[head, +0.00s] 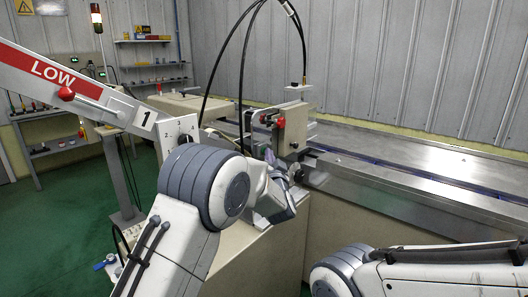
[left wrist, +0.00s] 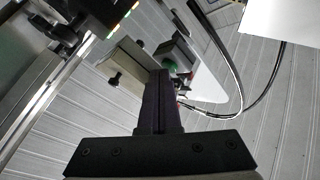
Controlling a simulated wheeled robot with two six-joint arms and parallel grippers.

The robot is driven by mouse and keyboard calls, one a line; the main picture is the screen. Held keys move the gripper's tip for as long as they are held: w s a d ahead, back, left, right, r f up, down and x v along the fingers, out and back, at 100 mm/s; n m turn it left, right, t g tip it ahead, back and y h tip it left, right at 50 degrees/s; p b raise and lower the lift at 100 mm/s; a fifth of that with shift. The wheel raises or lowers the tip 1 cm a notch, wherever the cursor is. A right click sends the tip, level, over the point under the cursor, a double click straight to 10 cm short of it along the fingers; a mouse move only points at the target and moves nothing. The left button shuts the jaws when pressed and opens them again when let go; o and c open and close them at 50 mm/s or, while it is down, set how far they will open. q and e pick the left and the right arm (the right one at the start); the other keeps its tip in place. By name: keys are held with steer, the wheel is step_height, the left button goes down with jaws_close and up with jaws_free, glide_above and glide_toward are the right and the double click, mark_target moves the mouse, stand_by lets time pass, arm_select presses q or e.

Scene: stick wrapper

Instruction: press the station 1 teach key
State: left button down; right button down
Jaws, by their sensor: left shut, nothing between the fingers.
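My left gripper (head: 284,176) is in front of the beige station unit (head: 290,130), low on its near side; my own arm hides part of it. In the left wrist view the two dark fingers (left wrist: 160,76) are shut together with nothing between them. Their tips point at a pale bracket and a small green round part (left wrist: 170,65) just beyond them. I cannot tell whether the tips touch it, or whether it is the teach key. No key label is legible. My right gripper is outside the views; only my right arm shows.
A steel conveyor bed (head: 400,172) runs right from the unit. Black cables (head: 243,62) arch above the unit. Shelves (head: 150,60) stand behind.

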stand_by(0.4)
arm_select(q)
steer(key=shift+s+d, duration=0.5)
steer(key=shift+d, duration=0.2)
steer(key=shift+d, duration=0.1)
steer(key=s+d, duration=0.1)
steer(key=d, duration=0.1)
steer(key=s+d, duration=0.2)
steer(key=shift+p, duration=0.35)
steer(key=shift+a, duration=0.1)
